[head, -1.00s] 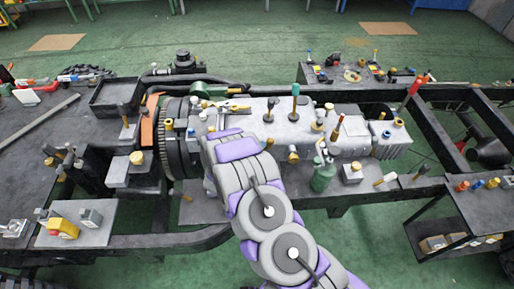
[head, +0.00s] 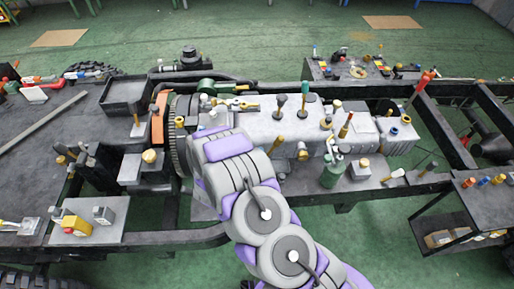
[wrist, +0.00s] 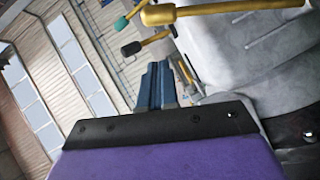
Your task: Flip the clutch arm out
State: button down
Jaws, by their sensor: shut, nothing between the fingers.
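A gold lever with a rounded knob end (wrist: 230,11) crosses the top of the wrist view, just above and beyond my fingers. It may be the clutch arm, but I cannot tell for certain. My gripper's blue fingers (wrist: 157,85) are together and empty, with a visible gap to that lever. In the head view my purple and grey arm reaches to the left end of the grey gearbox (head: 260,122), beside the dark toothed flywheel ring (head: 175,140). The arm hides my fingertips and part of the housing there.
Upright levers with dark (head: 281,103) and teal (head: 305,90) heads stand on the gearbox. A green bottle-like part (head: 331,173) is at its front right. Dark frame rails (head: 150,243) surround it. A small side table (head: 467,205) stands at the right.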

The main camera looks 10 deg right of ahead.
jog(key=a+r+m+g+y+b, duration=0.2)
jog(key=a+r+m+g+y, duration=0.15)
jog(key=a+y, duration=0.6)
jog(key=s+a+r+g+y+b, duration=0.2)
jog(key=s+a+r+g+y, duration=0.15)
jog(key=s+r, duration=0.8)
jog(key=s+d+r+m+g+h+b, duration=0.1)
jog(key=s+d+r+m+g+h, duration=0.1)
jog(key=s+d, duration=0.8)
jog(key=s+d+r+m+g+h+b, duration=0.1)
jog(key=s+d+r+g, duration=0.4)
jog(key=s+d, duration=0.5)
jog(key=s+m+h, duration=0.1)
jog(key=s, duration=0.8)
jog(key=shift+d+g, duration=0.4)
